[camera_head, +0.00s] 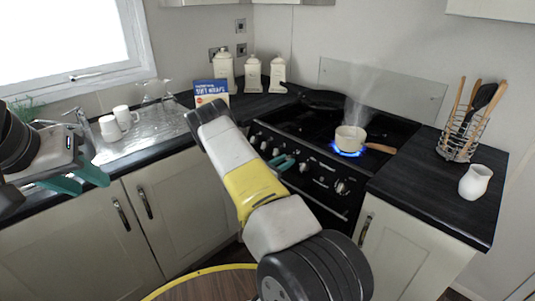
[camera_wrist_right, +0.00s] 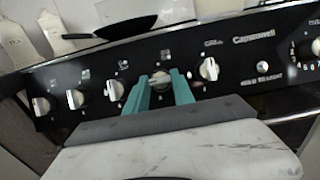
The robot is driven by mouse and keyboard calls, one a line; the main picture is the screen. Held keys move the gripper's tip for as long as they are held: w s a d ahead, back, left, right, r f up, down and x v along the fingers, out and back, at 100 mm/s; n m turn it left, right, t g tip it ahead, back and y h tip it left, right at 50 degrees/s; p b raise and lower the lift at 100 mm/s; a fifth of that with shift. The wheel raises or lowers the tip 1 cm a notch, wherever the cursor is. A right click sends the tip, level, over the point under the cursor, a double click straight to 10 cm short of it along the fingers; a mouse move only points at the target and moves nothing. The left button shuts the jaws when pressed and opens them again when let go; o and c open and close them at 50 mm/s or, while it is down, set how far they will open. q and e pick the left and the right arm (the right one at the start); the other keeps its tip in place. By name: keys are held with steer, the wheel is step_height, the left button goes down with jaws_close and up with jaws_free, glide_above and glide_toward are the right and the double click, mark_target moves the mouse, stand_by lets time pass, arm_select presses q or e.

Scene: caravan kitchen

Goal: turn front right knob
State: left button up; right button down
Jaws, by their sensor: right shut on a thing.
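The stove's black front panel (camera_wrist_right: 250,65) carries a row of silver knobs. My right gripper (camera_wrist_right: 160,85) has its teal fingers closed on either side of one knob (camera_wrist_right: 160,78), in the middle of the row in the right wrist view. Another knob (camera_wrist_right: 208,69) is just right of it, and several are to its left. The small burner symbols above the knobs are too blurred to read. In the head view, my right gripper (camera_head: 282,163) is at the stove front, partly hidden by my arm. My left gripper (camera_head: 82,180) is open and empty over the left counter.
A cream pan (camera_head: 350,139) stands over a blue flame (camera_head: 347,152) and steams; its wooden handle (camera_head: 380,148) points right. A utensil rack (camera_head: 462,138) and white jug (camera_head: 474,182) stand on the right counter. A dark pan (camera_head: 322,99) sits at the stove's back.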

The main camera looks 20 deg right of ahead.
steer(key=shift+m, duration=0.3)
steer(key=m+g, duration=0.1)
steer(key=m, duration=0.1)
steer(key=m+g, duration=0.1)
steer(key=m, duration=0.2)
steer(key=shift+w+a+m+g+h, duration=0.1)
steer(key=shift+w+m+g+h, duration=0.2)
steer(key=shift+g, duration=0.1)
steer(key=shift+w+r+m+g+y, duration=0.1)
steer(key=shift+m+g+y, duration=0.65)
steer(key=shift+m, duration=1.7)
steer(key=shift+w+r+m+g+y, duration=0.15)
steer(key=shift+m+g+y, duration=0.6)
steer(key=shift+m, duration=1.65)
steer(key=shift+s+r+m+g+y, duration=0.1)
steer(key=shift+m+g+y, duration=0.2)
steer(key=shift+m+g, duration=1.5)
steer(key=shift+m+t, duration=0.7)
steer(key=shift+m, duration=0.15)
steer(key=c, duration=1.1)
jaws_free()
